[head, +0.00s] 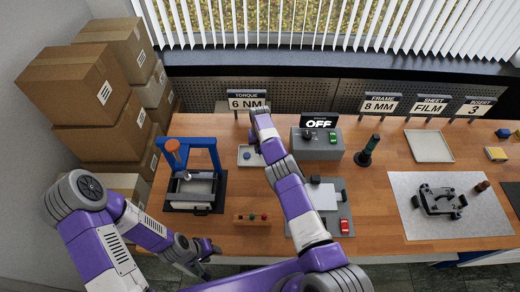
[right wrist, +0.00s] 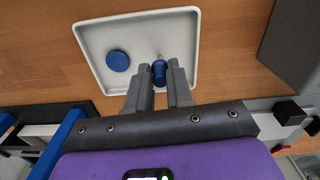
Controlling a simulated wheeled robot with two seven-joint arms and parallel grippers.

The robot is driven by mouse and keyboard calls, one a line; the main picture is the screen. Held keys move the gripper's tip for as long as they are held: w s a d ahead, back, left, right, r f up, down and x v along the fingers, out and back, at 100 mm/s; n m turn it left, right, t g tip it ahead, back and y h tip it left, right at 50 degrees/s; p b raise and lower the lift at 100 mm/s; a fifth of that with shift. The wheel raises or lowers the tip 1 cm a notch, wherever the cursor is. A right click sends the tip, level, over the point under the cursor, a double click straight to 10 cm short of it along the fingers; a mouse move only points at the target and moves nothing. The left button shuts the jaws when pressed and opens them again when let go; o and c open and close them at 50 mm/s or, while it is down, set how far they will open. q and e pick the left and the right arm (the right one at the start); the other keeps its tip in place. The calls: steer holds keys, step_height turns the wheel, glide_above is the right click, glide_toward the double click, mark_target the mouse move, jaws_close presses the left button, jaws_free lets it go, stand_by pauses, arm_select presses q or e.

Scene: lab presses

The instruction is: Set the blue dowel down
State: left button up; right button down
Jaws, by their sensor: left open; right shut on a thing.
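The blue dowel (right wrist: 159,72) is between the fingertips of my right gripper (right wrist: 159,75), which is shut on it. In the right wrist view it is over the lower middle of a small white tray (right wrist: 188,18). I cannot tell whether the dowel touches the tray floor. A flat blue disc (right wrist: 118,60) lies in the tray, left of the dowel and apart from it. In the head view the tray (head: 243,163) shows partly, and my right arm hides the dowel and right fingertips. My left gripper (head: 208,254) is open and empty off the table's front edge.
A blue-framed press (head: 192,143) stands left of the tray. A grey box with an OFF display (head: 318,121) stands at its right. A wooden peg block (head: 252,219) and a grey board with a red toy car (head: 345,226) lie nearer the front.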

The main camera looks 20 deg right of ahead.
steer(key=shift+f, duration=0.15)
steer(key=c, duration=1)
jaws_free()
step_height(320, 180, up, 4)
steer(key=p, duration=0.3)
step_height(320, 180, up, 8)
steer(key=shift+r, duration=0.25)
